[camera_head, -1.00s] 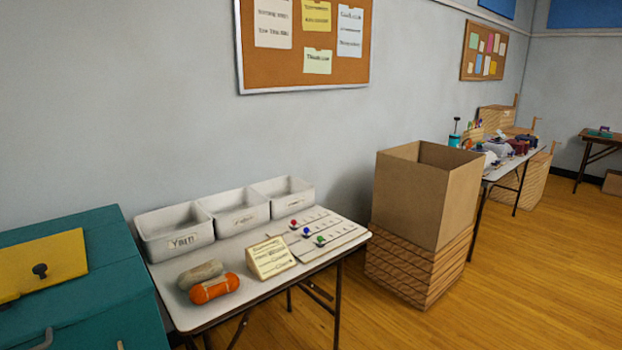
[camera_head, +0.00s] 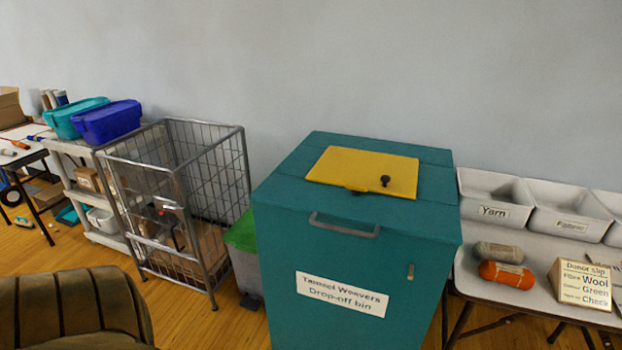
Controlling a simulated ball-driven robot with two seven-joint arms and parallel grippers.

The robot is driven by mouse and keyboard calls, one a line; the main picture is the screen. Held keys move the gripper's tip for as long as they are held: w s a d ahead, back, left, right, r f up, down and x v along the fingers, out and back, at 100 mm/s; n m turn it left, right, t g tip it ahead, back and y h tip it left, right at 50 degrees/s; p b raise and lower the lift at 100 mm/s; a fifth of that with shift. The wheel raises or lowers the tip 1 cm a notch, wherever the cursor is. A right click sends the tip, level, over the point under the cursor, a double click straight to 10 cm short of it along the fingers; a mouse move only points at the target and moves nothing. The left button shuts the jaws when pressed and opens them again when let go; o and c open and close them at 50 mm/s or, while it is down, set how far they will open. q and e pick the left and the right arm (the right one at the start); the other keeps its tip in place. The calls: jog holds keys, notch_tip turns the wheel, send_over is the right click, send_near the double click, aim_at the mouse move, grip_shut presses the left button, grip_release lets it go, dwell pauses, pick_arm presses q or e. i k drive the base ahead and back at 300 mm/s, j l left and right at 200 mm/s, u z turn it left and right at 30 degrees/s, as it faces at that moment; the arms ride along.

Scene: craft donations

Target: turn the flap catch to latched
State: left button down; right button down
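The teal drop-off bin (camera_head: 290,210) stands in the middle of the view, with a sign reading "Drop-off bin" on its front. A yellow flap (camera_head: 345,165) lies flat in its top and looks closed. A small dark knob (camera_head: 385,180) stands on the flap, towards its right front. A small dark tab (camera_head: 357,190) shows at the flap's front edge. A small brass-coloured upright piece (camera_head: 410,271) is on the bin's front at upper right. I cannot tell which of these is the catch, or its setting. Neither gripper is in view.
A grey handle (camera_head: 344,228) crosses the bin's upper front. To the left are a grey bin with a green lid (camera_head: 243,232), a wire cage trolley (camera_head: 180,205) and a chair back (camera_head: 75,305). To the right is a table (camera_head: 520,284) with yarn skeins and white trays.

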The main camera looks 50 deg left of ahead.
aim_at(355, 187)
jog(key=u, duration=1.2)
jog(key=i+l, duration=0.1)
jog(key=i, duration=0.35)
jog(key=z, duration=0.05)
